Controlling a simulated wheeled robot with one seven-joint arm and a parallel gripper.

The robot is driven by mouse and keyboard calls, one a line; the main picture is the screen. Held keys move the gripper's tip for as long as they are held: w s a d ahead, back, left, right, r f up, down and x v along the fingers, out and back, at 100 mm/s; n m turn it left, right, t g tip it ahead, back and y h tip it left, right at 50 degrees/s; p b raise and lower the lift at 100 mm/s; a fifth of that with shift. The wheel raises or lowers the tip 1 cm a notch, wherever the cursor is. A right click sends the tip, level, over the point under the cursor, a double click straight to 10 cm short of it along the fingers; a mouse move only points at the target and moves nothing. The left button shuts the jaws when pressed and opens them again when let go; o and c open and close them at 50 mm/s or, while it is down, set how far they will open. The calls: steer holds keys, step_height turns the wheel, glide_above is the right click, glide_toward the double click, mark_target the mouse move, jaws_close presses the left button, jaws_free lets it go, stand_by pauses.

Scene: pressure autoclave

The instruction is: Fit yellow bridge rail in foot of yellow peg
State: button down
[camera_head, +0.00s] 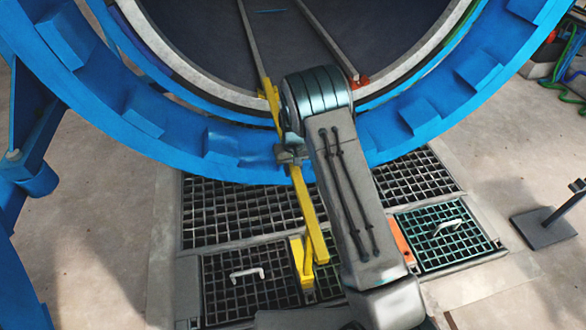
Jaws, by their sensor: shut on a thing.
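The yellow bridge rail (309,208) is a long narrow bar, running from the autoclave's mouth down over the floor grates. My gripper (290,154) is shut on it near the vessel's blue rim. The rail's upper end meets or overlaps yellow parts (268,91) at the end of the left inner track; I cannot tell whether it is seated there. At its lower end a yellow upright piece (302,263) stands beside or under the bar, probably the yellow peg with its foot. I cannot tell whether they touch. My arm hides the area just to the right.
The blue autoclave ring (225,145) curves across the top. A right inner track (328,38) ends at a red fitting (359,82). An orange bar (402,241) lies partly behind my arm. Grates with white handles (246,273) cover the floor. A dark stand (545,228) is at right.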

steer(key=shift+f+b, duration=0.75)
steer(key=shift+f, duration=0.45)
stand_by(0.4)
steer(key=shift+r, duration=0.25)
stand_by(0.3)
steer(key=shift+r+p, duration=0.9)
steer(key=shift+r, duration=0.3)
steer(key=shift+s+f+b, duration=0.1)
steer(key=shift+f+b, duration=0.55)
steer(key=shift+f, duration=0.8)
stand_by(2.3)
steer(key=shift+r, duration=0.2)
